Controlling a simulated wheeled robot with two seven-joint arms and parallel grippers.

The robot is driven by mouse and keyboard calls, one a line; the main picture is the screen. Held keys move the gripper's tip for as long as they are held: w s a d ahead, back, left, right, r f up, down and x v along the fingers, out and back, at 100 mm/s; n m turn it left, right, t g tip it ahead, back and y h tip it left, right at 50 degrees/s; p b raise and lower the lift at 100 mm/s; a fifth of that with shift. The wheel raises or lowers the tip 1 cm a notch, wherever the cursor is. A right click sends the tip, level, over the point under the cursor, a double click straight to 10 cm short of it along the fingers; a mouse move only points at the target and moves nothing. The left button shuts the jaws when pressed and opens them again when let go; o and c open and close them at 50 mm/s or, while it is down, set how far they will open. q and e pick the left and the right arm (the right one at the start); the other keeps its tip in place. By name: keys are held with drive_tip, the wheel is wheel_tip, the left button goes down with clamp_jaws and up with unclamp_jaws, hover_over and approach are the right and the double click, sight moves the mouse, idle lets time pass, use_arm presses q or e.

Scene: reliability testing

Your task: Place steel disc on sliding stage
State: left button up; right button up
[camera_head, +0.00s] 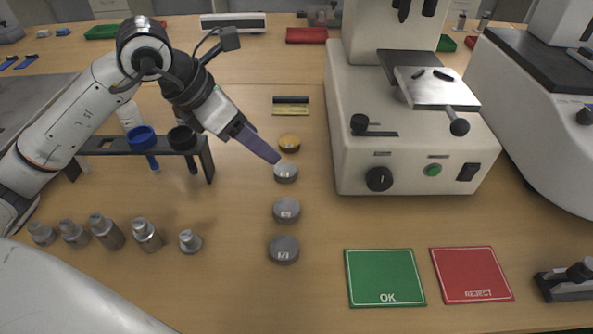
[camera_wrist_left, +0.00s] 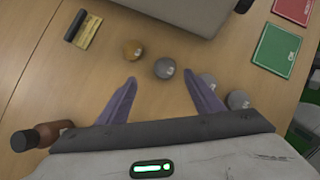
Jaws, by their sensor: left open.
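Three grey steel discs stand in a column in the head view: the far one (camera_head: 286,173), the middle one (camera_head: 286,210) and the near one (camera_head: 283,249). A brass disc (camera_head: 289,143) lies just behind them. My left gripper (camera_head: 272,157) is above the table by the far steel disc, open and empty. In the left wrist view the far steel disc (camera_wrist_left: 165,68) shows ahead of and between the open fingers (camera_wrist_left: 160,88). The other steel discs are partly hidden by the right finger there. The sliding stage (camera_head: 435,87) is a bare silver plate with a knob on the white tester. My right gripper is not visible.
The white tester (camera_head: 410,140) stands right of the discs. A dark rack (camera_head: 105,145) with blue and black-capped items is below my left arm. Several metal weights (camera_head: 107,231) stand at the front left. Green OK (camera_head: 384,275) and red REJECT (camera_head: 470,272) mats lie front right.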

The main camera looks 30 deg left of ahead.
sight(284, 169)
use_arm(q)
drive_tip(key=x, duration=0.3)
drive_tip(key=shift+w+d+f, duration=0.1)
drive_tip(key=shift+d+f, duration=0.05)
drive_tip(key=shift+f, duration=0.15)
drive_tip(key=f, duration=0.1)
drive_tip(key=d+f, duration=0.1)
drive_tip(key=f, duration=0.1)
drive_tip(key=w+f, duration=0.1)
drive_tip(key=shift+d+f+b, duration=0.25)
drive_tip(key=shift+f+b, duration=0.05)
drive_tip(key=shift+f, duration=0.05)
drive_tip(key=shift+w+d+f, duration=0.1)
drive_tip(key=shift+w+f, duration=0.05)
drive_tip(key=shift+f, duration=0.15)
drive_tip(key=shift+r, duration=0.1)
drive_tip(key=c, duration=1.5)
